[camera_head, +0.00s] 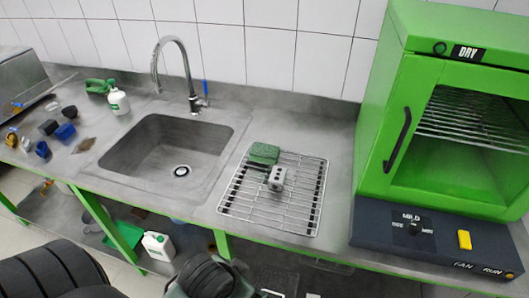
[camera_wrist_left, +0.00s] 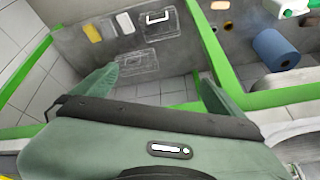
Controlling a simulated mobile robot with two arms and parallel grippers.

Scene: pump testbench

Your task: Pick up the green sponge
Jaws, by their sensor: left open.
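The green sponge (camera_head: 264,153) lies at the back left of a wire rack (camera_head: 300,205) on the steel counter, right of the sink. A small grey block-like part (camera_head: 277,178) with holes sits just in front of it on the rack. My left gripper (camera_wrist_left: 157,78) shows in the left wrist view, its two green fingers spread with nothing between them. That view looks toward the floor and lower shelf area; the sponge is not in it. In the head view, part of my left arm is at the bottom, below the counter's front edge. My right gripper is not in view.
A sink (camera_head: 170,150) with a tall faucet (camera_head: 180,70) is left of the rack. A green drying cabinet (camera_head: 440,110) stands on the right, above a dark control panel (camera_head: 430,240). A spray bottle (camera_head: 118,101) and several small parts are at the left.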

